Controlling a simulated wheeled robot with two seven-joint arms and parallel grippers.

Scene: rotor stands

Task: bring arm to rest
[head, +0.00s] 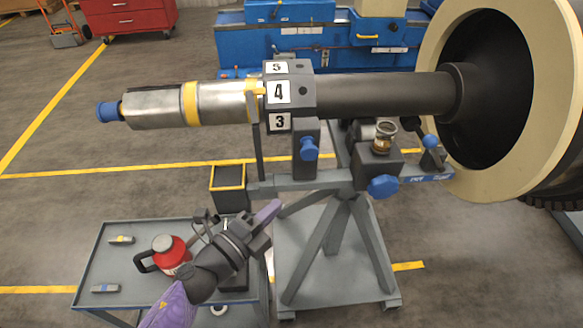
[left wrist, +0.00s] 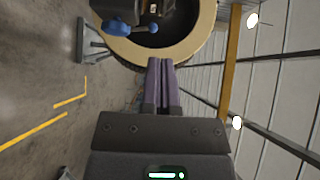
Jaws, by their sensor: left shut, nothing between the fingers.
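My left gripper (head: 268,212) comes in from the bottom left of the head view, above the right side of a grey cart. Its purple fingers are closed together with nothing between them. In the left wrist view the shut fingers (left wrist: 160,82) point toward a cream ring (left wrist: 125,50) around a dark opening. My right gripper is not in view. The rotor stand (head: 340,215) stands right of my left gripper, carrying a dark shaft (head: 385,97) with a numbered block (head: 290,93) and a silver cylinder (head: 160,107) with a blue end.
The grey cart (head: 110,240) holds a red jug (head: 170,252) and small grey items. A black bin with a yellow rim (head: 228,178) sits behind my gripper. A large cream ring (head: 440,60) is at the right. Blue machinery (head: 240,45) and a red cabinet (head: 140,18) stand behind. Floor at left is clear.

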